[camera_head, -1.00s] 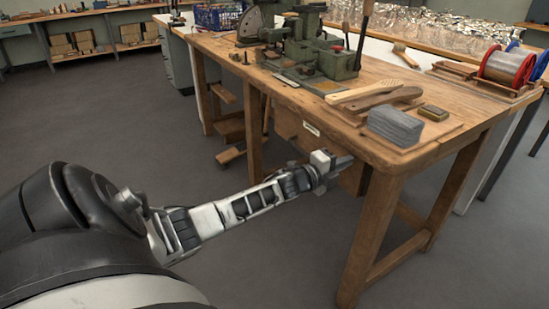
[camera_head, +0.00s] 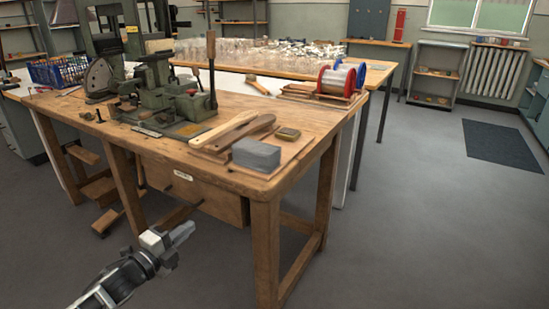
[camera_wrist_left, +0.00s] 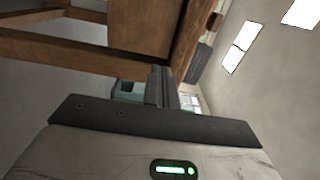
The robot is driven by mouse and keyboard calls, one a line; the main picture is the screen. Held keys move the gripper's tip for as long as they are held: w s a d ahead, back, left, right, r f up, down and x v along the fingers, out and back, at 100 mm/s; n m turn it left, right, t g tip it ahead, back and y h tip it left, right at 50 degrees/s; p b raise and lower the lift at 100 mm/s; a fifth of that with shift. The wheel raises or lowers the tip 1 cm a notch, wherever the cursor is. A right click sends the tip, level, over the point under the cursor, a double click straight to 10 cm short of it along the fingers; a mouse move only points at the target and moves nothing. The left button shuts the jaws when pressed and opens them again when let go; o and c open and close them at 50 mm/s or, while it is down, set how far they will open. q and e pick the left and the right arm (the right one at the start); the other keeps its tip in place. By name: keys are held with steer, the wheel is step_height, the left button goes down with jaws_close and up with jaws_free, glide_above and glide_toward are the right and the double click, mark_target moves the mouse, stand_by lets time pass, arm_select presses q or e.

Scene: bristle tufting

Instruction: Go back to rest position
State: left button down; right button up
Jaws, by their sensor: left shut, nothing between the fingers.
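My left gripper (camera_head: 182,233) is at the lower left of the head view, in front of the wooden workbench (camera_head: 262,193) and below its top. Its fingers are shut with nothing between them, and it looks clear of the bench. In the left wrist view the closed fingers (camera_wrist_left: 162,88) point away from the camera, with the bench's wooden underside (camera_wrist_left: 146,28) above them. My right gripper is in neither view.
The bench carries a green tufting machine (camera_head: 155,85), wooden brush handles (camera_head: 226,130), a grey block (camera_head: 256,154) and wire spools (camera_head: 338,80). A blue basket (camera_head: 58,71) stands at the left. Open floor (camera_head: 430,220) lies right of the bench, with a dark mat (camera_head: 500,145) farther off.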

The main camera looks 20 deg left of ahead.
arm_select(q)
steer(key=s+d+r+n+g+p, duration=0.1)
steer(key=s+d+n+g+p, duration=0.2)
steer(key=s+d+n, duration=0.6)
steer(key=s+d+r+n+g+p, duration=0.2)
steer(key=s+d+n+p, duration=0.6)
steer(key=d, duration=0.9)
steer(key=shift+s+d+n+g, duration=0.3)
steer(key=shift+s+n+g, duration=0.1)
steer(key=shift+s+g, duration=0.55)
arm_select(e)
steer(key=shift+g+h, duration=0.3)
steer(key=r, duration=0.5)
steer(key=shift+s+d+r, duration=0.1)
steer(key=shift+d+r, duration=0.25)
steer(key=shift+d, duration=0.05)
